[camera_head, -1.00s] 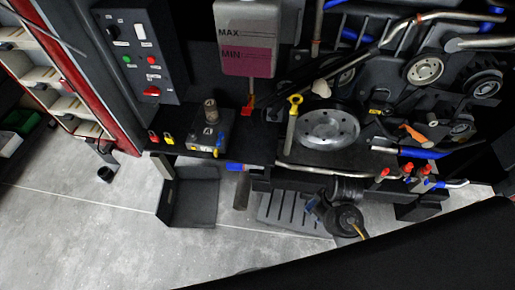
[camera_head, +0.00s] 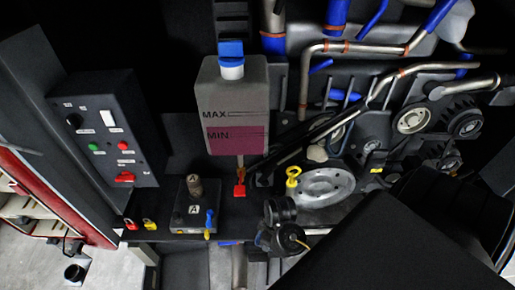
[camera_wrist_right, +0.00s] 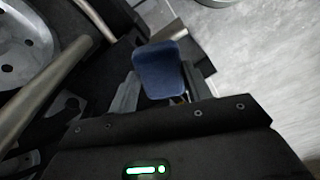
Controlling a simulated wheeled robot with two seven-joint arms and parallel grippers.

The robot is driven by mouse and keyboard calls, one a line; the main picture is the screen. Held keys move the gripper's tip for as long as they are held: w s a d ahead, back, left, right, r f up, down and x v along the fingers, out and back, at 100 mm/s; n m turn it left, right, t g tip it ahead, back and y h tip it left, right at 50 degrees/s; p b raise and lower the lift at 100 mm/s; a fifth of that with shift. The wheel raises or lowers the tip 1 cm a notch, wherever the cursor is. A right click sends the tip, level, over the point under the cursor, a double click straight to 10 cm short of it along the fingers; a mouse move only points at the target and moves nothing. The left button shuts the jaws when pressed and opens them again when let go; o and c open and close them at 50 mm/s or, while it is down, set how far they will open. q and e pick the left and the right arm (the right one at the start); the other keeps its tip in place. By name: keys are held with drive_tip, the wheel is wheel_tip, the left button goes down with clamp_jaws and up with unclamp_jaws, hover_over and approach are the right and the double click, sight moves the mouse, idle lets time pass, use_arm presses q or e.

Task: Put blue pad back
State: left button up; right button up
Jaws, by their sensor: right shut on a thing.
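The blue pad (camera_wrist_right: 158,72) is a small rounded block. It sits between the fingers of my right gripper (camera_wrist_right: 161,88), which is shut on it, in the right wrist view. The pad is in the air, with dark engine parts to its left and grey floor behind and to its right. My left gripper is not in view.
A metal disc (camera_head: 322,187) and pipes fill the engine bay. A reservoir (camera_head: 235,105) marked MAX and MIN hangs at the middle. A control panel (camera_head: 103,130) stands at left. A black box with a blue lever (camera_head: 209,222) is on the ledge. Grey floor (camera_wrist_right: 245,45) is open at right.

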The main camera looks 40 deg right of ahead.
drive_tip(key=w+d+f, duration=0.1)
drive_tip(key=w+f, duration=0.1)
drive_tip(key=w, duration=0.1)
drive_tip(key=w+d+f+b, duration=0.1)
drive_tip(key=w+d+f, duration=0.1)
drive_tip(key=w+f, duration=0.1)
drive_tip(key=w+d+f+b, duration=0.1)
drive_tip(key=w+d+f, duration=0.1)
drive_tip(key=w+f, duration=0.1)
drive_tip(key=shift+w+d+f, duration=0.1)
drive_tip(key=shift+w+d, duration=0.05)
drive_tip(key=shift+w, duration=0.35)
drive_tip(key=shift+w+d+f+b, duration=0.15)
drive_tip(key=shift+d+f+b, duration=0.05)
drive_tip(key=shift+b, duration=0.35)
drive_tip(key=shift+w, duration=0.15)
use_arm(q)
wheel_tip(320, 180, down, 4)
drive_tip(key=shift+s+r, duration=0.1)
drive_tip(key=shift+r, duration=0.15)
use_arm(e)
drive_tip(key=shift+w+d, duration=0.1)
drive_tip(key=shift+w, duration=0.05)
